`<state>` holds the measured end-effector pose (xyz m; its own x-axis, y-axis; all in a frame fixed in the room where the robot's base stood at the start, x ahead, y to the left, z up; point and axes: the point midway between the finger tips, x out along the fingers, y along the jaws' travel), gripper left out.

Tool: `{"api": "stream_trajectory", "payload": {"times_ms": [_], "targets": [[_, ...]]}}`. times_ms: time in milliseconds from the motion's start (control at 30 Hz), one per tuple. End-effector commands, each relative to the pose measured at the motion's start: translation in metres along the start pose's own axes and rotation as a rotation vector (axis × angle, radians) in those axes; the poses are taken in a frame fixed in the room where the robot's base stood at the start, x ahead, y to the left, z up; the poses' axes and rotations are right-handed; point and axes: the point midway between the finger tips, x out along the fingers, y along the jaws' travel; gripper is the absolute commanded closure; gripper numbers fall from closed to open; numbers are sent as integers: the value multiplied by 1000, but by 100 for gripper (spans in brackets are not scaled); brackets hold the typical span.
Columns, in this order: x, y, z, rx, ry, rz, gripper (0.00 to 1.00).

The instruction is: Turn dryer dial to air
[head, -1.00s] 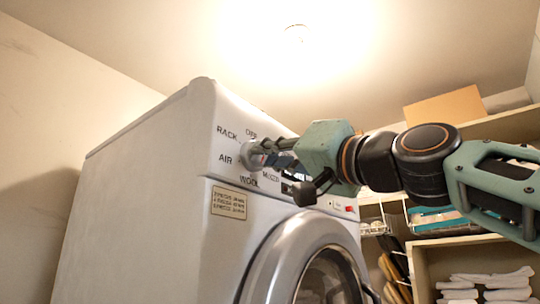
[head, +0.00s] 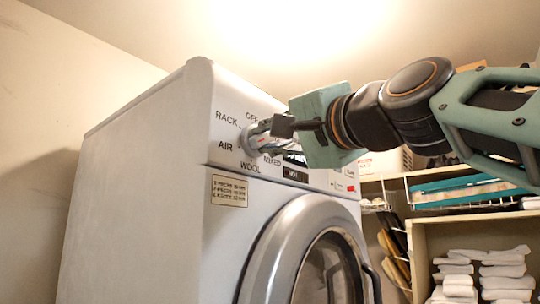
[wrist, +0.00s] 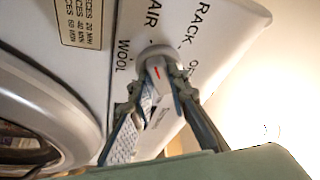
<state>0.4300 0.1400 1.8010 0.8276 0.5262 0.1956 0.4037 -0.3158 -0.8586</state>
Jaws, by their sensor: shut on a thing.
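The dryer dial (head: 247,141) is a round grey knob on the dryer's front panel, ringed by the labels OFF, RACK, AIR, WOOL and MIXED. In the wrist view the dial (wrist: 153,52) has a raised light grip bar with a short red mark. Which label the mark points to is not clear. My gripper (head: 262,140) reaches in from the right with its fingertips at the dial. In the wrist view my gripper (wrist: 155,82) has one finger on each side of the grip bar and is shut on it. The fingers partly hide the dial in the head view.
The white dryer (head: 135,190) has a round door (head: 262,262) below the panel. A small display and a red button (head: 351,188) sit right of the dial. Shelves at the right hold folded white towels (head: 480,270). The wall left of the dryer is bare.

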Motion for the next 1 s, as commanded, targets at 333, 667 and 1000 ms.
{"api": "stream_trajectory", "payload": {"times_ms": [333,667,1000], "targets": [[0,0,0,15,-1,6,100],[0,0,0,14,-1,6,67],[-3,-1,0,13,0,4,67]]}}
